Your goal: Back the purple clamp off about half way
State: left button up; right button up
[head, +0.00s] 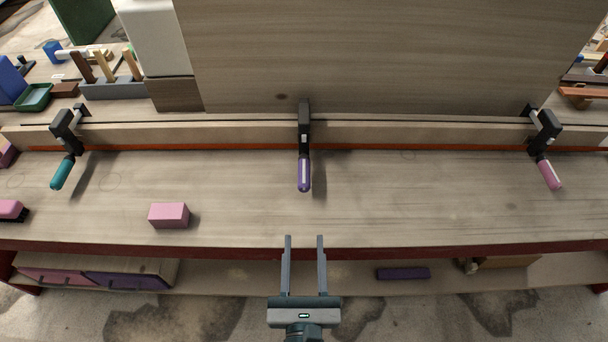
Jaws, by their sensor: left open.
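The purple clamp has a black body (304,125) gripping the long wooden strip in the middle of the bench. Its purple handle (304,173) hangs down toward me and has a pale stripe. My left gripper (303,240) is in front of the bench's near edge, in line below the handle in the picture. Its two fingers are apart with nothing between them, and it is clear of the handle. My right gripper is not in view.
A teal-handled clamp (62,172) is at left and a pink-handled clamp (549,174) at right on the same wooden strip (220,134). A pink block (169,215) lies on the bench at left. The bench top (420,205) between the purple and pink handles is clear.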

pick_arm(q)
jog(key=p, duration=0.2)
send_near(304, 190)
jog(key=w+p, duration=0.2)
jog(key=w, duration=0.9)
jog(key=shift+w+r+p, duration=0.1)
jog(key=shift+r+p, duration=0.05)
jog(key=shift+p, duration=0.25)
jog(key=shift+w, duration=0.65)
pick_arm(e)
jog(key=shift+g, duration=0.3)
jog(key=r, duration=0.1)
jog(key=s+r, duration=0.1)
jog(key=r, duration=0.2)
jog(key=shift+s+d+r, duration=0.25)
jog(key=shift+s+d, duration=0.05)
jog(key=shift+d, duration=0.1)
